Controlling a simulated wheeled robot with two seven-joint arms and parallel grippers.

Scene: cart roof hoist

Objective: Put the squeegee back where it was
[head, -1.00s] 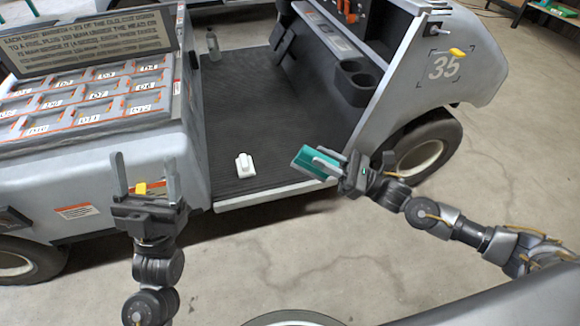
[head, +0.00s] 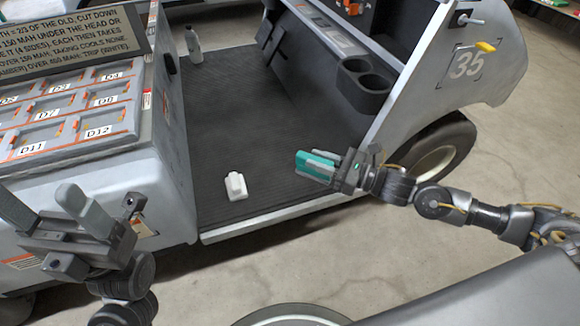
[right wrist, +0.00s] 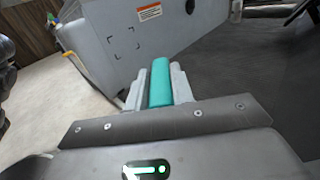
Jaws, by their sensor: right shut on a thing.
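My right gripper (head: 340,165) is shut on a flat teal thing (head: 313,165), held in the air in front of the cart's floor opening. The right wrist view shows the teal thing (right wrist: 160,82) between both pale fingers. I cannot tell for sure that it is the squeegee. My left gripper (head: 45,200) is open and empty at the lower left, in front of the cart's side. Corner marks show on a pale panel (right wrist: 125,43) in the right wrist view, with nothing hanging inside them.
A white block (head: 235,186) sits on the dark cart floor (head: 270,125). A bottle (head: 193,45) stands farther back. A cup holder (head: 364,82) and a wheel (head: 440,155) are near my right arm.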

